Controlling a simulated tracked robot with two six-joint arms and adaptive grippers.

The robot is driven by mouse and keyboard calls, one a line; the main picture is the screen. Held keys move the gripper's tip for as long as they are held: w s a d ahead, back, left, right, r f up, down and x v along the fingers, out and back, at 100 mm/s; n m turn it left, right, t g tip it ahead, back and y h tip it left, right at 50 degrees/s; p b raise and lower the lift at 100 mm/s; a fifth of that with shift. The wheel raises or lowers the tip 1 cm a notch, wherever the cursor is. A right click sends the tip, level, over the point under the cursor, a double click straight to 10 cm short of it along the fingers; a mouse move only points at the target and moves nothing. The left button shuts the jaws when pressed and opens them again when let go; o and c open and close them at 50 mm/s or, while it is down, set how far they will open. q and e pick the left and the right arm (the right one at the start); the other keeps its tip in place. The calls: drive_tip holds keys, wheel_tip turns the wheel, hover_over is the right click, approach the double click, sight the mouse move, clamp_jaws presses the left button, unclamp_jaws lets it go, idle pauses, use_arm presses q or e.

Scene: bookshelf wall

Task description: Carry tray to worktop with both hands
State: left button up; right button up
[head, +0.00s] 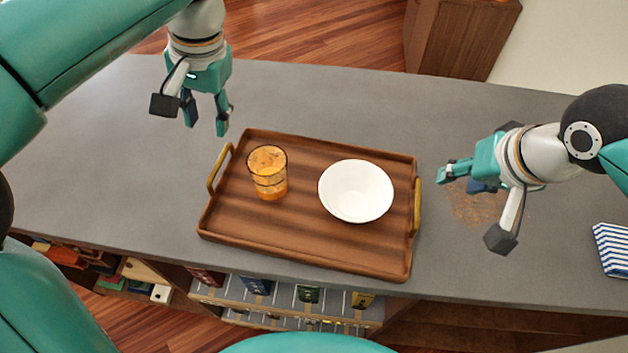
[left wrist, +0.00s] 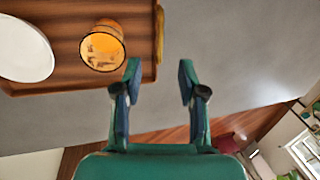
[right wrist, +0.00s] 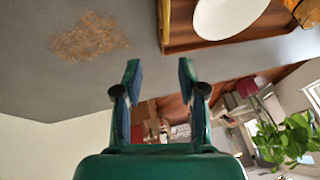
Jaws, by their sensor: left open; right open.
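A brown wooden tray (head: 300,238) with two brass handles lies on the grey worktop (head: 330,95). A glass of orange drink (head: 268,172) stands on its left part and a white bowl (head: 356,190) on its right part. My left gripper (head: 206,118) is open and empty, above the worktop beyond the left handle (head: 218,168). The left wrist view shows the glass (left wrist: 102,48) and a handle (left wrist: 159,32) ahead of its fingers. My right gripper (head: 455,178) is open and empty, to the right of the right handle (head: 416,207) and apart from it.
A brown crumbly patch (head: 476,205) lies on the worktop under my right gripper. A blue-and-white striped cloth (head: 612,248) lies at the right edge. Shelves with books (head: 257,285) are below the near edge. A wooden cabinet (head: 455,40) stands beyond the far edge.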

sight(212, 174)
use_arm(q)
drive_tip(key=shift+s+a+r, duration=0.1)
drive_tip(key=shift+s, duration=0.05)
use_arm(e)
drive_tip(key=shift+r, duration=0.1)
use_arm(q)
drive_tip(key=a+f, duration=0.1)
drive_tip(key=f, duration=0.4)
drive_tip(key=a+f, duration=0.1)
drive_tip(key=f, duration=0.5)
drive_tip(key=a+f, duration=0.1)
drive_tip(key=f, duration=0.4)
drive_tip(key=shift+w+a+f, duration=0.1)
drive_tip(key=shift+w+f, duration=0.2)
drive_tip(key=shift+f, duration=0.05)
use_arm(e)
drive_tip(key=x, duration=1.7)
use_arm(q)
drive_tip(key=c, duration=0.8)
use_arm(e)
drive_tip(key=c, duration=0.8)
use_arm(q)
clamp_jaws()
use_arm(e)
clamp_jaws()
use_arm(q)
drive_tip(key=shift+w+a+r, duration=0.1)
drive_tip(key=shift+a+r, duration=0.05)
use_arm(e)
drive_tip(key=shift+r, duration=0.1)
